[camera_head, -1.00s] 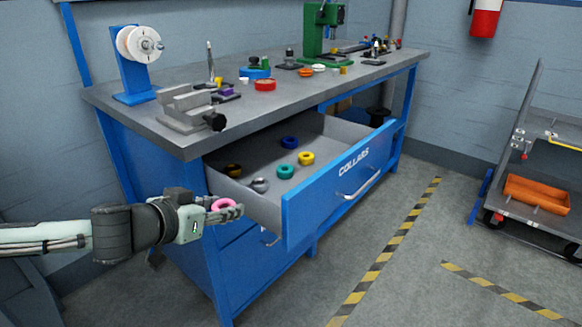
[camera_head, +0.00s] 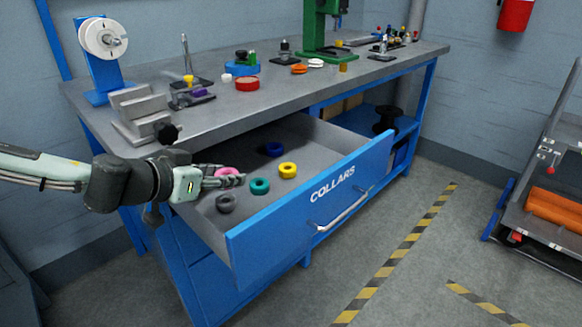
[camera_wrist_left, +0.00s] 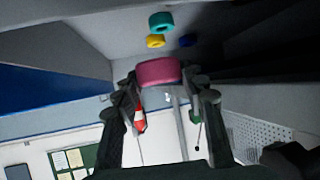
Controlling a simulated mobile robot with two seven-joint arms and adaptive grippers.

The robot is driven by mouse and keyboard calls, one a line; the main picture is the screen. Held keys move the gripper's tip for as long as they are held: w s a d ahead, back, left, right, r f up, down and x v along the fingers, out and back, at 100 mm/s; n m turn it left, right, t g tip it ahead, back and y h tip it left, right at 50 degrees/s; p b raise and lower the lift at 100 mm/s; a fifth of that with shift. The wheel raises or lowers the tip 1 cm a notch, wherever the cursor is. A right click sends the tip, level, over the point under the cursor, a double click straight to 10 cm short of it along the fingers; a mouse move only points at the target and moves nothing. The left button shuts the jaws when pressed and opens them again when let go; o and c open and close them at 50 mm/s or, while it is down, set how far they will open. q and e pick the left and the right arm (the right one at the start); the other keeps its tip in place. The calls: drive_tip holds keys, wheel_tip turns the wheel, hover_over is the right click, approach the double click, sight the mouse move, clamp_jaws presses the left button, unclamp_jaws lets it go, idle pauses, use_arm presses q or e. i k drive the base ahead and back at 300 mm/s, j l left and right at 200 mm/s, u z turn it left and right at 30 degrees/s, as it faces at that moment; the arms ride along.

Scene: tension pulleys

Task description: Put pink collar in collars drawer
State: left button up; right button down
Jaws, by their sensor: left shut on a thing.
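The pink collar (camera_head: 227,171) is held in my left gripper (camera_head: 232,180), which is shut on it. In the left wrist view the pink collar (camera_wrist_left: 159,72) sits between the fingertips of the left gripper (camera_wrist_left: 160,85). The collars drawer (camera_head: 290,232) stands pulled out below the bench top, with COLLARS on its front. The gripper and pink collar are over the left part of the open drawer; their exact height above its floor is hard to tell. My right gripper is not in view.
In the drawer lie a teal collar (camera_head: 260,186), a yellow collar (camera_head: 287,170), a blue collar (camera_head: 274,149) and a grey collar (camera_head: 225,203). The bench top (camera_head: 215,115) overhangs the drawer's back. A grey vise (camera_head: 140,112) stands at the bench's near edge.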

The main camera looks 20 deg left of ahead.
sight(314, 171)
drive_tip(key=i+l, duration=0.25)
drive_tip(key=i, duration=0.15)
drive_tip(key=i+l, duration=0.25)
drive_tip(key=i, duration=0.2)
